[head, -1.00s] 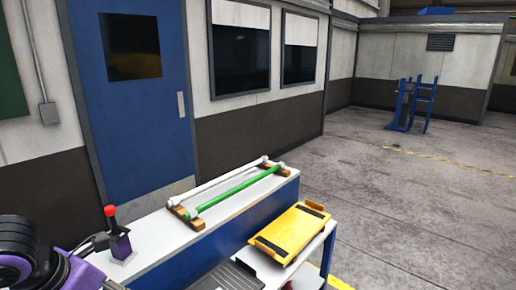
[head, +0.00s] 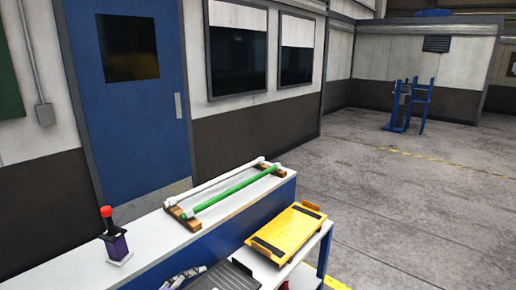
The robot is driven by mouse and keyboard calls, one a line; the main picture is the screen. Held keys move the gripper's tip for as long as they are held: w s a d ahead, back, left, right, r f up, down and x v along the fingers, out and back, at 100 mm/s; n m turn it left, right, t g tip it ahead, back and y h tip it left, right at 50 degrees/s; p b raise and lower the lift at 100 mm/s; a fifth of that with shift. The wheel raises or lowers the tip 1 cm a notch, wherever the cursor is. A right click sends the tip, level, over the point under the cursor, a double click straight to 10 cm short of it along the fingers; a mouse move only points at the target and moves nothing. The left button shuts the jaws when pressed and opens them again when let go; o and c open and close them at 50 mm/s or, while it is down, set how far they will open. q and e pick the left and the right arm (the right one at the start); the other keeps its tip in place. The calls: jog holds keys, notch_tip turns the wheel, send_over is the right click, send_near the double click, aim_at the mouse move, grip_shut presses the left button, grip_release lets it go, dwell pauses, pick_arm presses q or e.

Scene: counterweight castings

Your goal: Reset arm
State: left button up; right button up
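A small lever box stands on the white bench top at the lower left, with a red knob (head: 106,211) on a short dark stem above a dark purple body (head: 116,246) and a pale base. The lever looks close to upright, leaning slightly left. A grey jointed piece at the bottom edge looks like the tip of my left gripper (head: 182,277). It is right of the lever box and apart from it. Most of it is cut off by the frame, so whether it is open or shut cannot be told. My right gripper is not in view.
A white rod (head: 214,184) and a green rod (head: 232,193) lie across wooden rests on the bench (head: 150,246). A yellow tray (head: 288,231) and a dark ribbed pad (head: 225,276) sit on a lower cart surface. A blue stand (head: 408,104) is far off on open floor.

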pick_arm(q)
jog(key=s+a+f+n+g+y, duration=0.1)
jog(key=s+a+f+n+y, duration=0.1)
jog(key=s+f+n, duration=0.5)
jog(key=s+a+f+n+g+y, duration=0.1)
jog(key=s+f+n+y, duration=0.3)
jog(key=s+f, duration=1.4)
jog(key=s+n, duration=0.1)
jog(key=n, duration=0.3)
jog(key=shift+s+a+f, duration=0.15)
jog(key=shift+a+f, duration=0.15)
jog(key=shift+a, duration=0.05)
